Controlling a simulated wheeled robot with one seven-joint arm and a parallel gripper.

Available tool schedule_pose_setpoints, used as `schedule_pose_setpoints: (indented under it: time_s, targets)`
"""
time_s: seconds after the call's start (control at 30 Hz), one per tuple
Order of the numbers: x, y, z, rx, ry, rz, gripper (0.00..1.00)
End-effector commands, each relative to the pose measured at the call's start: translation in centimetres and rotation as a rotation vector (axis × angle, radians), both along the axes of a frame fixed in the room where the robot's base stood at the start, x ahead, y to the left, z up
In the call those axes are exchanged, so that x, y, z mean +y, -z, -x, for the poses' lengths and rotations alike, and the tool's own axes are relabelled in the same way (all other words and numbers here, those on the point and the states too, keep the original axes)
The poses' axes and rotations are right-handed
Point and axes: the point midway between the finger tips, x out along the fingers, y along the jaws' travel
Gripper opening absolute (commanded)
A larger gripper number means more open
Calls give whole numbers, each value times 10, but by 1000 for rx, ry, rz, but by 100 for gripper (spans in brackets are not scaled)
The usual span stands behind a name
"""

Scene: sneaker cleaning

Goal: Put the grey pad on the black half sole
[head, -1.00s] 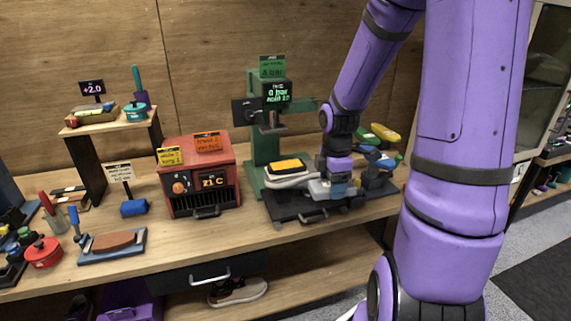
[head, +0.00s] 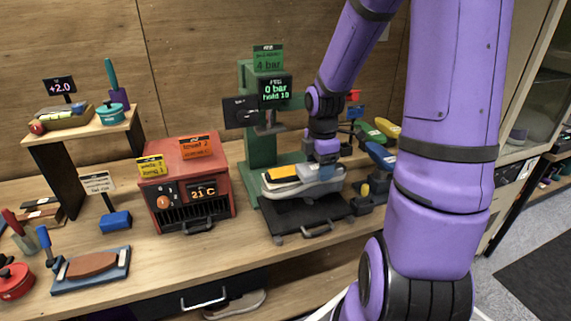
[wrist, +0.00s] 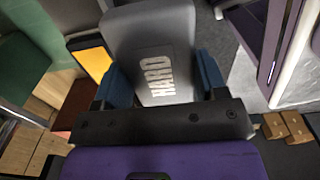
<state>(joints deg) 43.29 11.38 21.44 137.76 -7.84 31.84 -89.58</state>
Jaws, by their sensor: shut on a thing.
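The grey pad (wrist: 158,55), marked HARD, is between the blue fingers of my gripper (wrist: 158,82) in the wrist view. In the head view my gripper (head: 326,160) is over the press tray, with the grey pad (head: 325,183) below it. The fingers are shut on the pad, and their tips are partly hidden in the head view. A yellow-orange pad (head: 283,172) is just left of the grey pad; it also shows in the wrist view (wrist: 93,62). I cannot pick out the black half sole with certainty.
A green press (head: 258,140) stands behind a dark tray (head: 325,222) with a front handle. A red heater box (head: 188,185) stands left of it. Blue, green and yellow items (head: 380,153) crowd the right. Bench is clear in front of the heater.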

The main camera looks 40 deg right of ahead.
Motion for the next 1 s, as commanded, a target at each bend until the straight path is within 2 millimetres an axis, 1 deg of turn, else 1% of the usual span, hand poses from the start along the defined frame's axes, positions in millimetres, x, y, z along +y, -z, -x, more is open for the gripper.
schedule_pose_setpoints:
  time_s: [0.03,0.3,0.4,0.5,0.6,0.73,0.93,1.0]
  targets:
    - [3,2,-13,-1,-5,-2,38]
    - [15,8,-74,-1,-3,-2,38]
    - [18,10,-93,1,-2,-1,38]
    - [21,11,-107,0,-1,-1,38]
    - [22,11,-115,1,1,0,38]
    - [23,15,-117,2,0,-1,38]
    - [22,40,-116,4,1,-1,38]
    - [22,46,-116,2,0,-1,38]
